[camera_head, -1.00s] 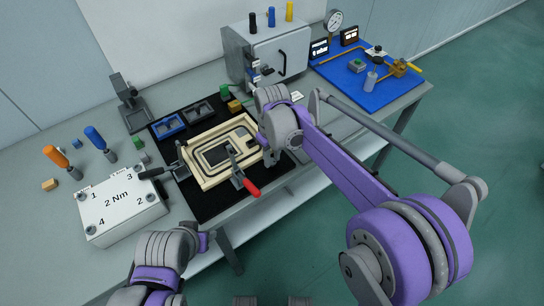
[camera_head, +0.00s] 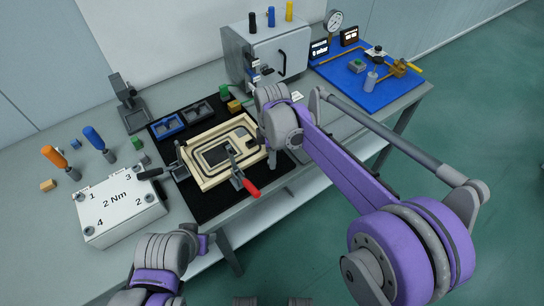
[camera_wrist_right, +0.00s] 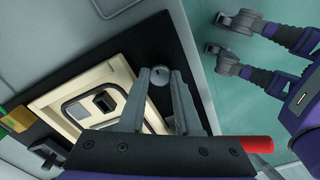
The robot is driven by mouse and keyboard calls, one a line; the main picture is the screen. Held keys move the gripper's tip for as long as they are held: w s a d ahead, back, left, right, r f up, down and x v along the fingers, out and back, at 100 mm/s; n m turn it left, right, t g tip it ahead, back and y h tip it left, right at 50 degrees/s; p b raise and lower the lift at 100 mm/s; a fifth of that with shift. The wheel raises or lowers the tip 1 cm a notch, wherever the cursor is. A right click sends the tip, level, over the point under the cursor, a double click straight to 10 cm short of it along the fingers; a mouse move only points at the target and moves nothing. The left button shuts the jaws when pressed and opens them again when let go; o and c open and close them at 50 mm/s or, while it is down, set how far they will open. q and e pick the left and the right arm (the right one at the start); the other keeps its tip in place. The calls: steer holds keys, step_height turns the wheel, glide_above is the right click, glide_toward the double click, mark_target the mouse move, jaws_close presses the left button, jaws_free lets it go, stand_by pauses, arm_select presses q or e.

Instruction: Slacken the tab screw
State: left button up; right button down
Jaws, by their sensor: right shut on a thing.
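The tab screw (camera_wrist_right: 160,75) is a small round grey head with a dark slot, at the edge of the cream frame fixture (camera_wrist_right: 120,73) in the right wrist view. My right gripper (camera_wrist_right: 162,82) is shut on it, one finger on each side. My left arm is at the lower left of the head view, in front of the bench. Only the body of my left gripper (camera_head: 203,243) shows; its fingers are hidden.
A red-handled clamp (camera_head: 250,187) and a black-handled clamp (camera_head: 150,173) stand at the fixture's edge. A white box marked 2 Nm (camera_head: 118,207) is on the left, with orange and blue screwdrivers behind. A grey cabinet (camera_head: 268,55) and blue board (camera_head: 345,85) stand at the back.

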steer(key=shift+n, duration=2.3)
steer(key=c, duration=0.9)
jaws_free()
step_height(320, 180, up, 11)
steer(key=shift+f+p, duration=0.1)
steer(key=shift+p, duration=0.25)
steer(key=shift+d, duration=0.1)
